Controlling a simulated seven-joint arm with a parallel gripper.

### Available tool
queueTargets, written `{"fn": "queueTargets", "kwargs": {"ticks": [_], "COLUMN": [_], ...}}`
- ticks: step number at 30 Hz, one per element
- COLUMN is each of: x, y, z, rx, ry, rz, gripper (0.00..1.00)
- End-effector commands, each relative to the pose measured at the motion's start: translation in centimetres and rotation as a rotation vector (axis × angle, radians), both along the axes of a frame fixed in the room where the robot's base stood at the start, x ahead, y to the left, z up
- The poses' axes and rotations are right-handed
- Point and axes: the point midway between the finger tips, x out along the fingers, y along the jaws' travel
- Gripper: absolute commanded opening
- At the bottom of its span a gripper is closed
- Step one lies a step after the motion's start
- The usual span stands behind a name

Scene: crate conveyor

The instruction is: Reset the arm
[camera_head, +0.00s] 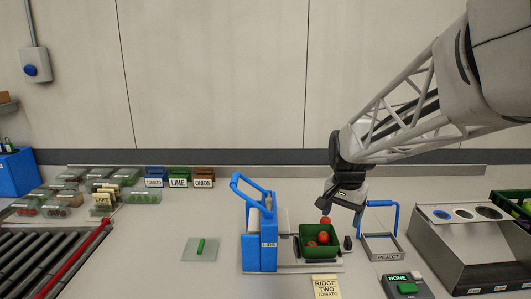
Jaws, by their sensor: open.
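My gripper (345,205) hangs from the arm at the centre right, pointing down. Its jaws are open, just above and to the right of a small green crate (303,252). Red tomatoes (323,237) lie in the crate. One more tomato (325,220) shows at the crate's back edge, close to the gripper's left side; I cannot tell whether it touches the gripper.
A blue lid station (261,240) with a raised handle stands left of the crate. A reject tray (383,247) with a blue frame is close on the right. A grey sorting box (470,240) stands farther right. Rollers (40,250) fill the left; the table around the flat clear lid (188,250) is free.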

Motion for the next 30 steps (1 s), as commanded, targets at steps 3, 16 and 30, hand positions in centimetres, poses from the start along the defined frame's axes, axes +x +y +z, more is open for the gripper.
{"fn": "queueTargets", "kwargs": {"ticks": [3,16,30], "x": [-3.2,-14.1,-24.9], "y": [0.2,0.6,1.0], "z": [0.8,1.6,-0.2], "rx": [-0.007,-0.040,-0.087], "ry": [-0.016,-0.066,-0.115], "rz": [0.062,0.290,0.528], "gripper": [0.75,0.75,0.75]}}
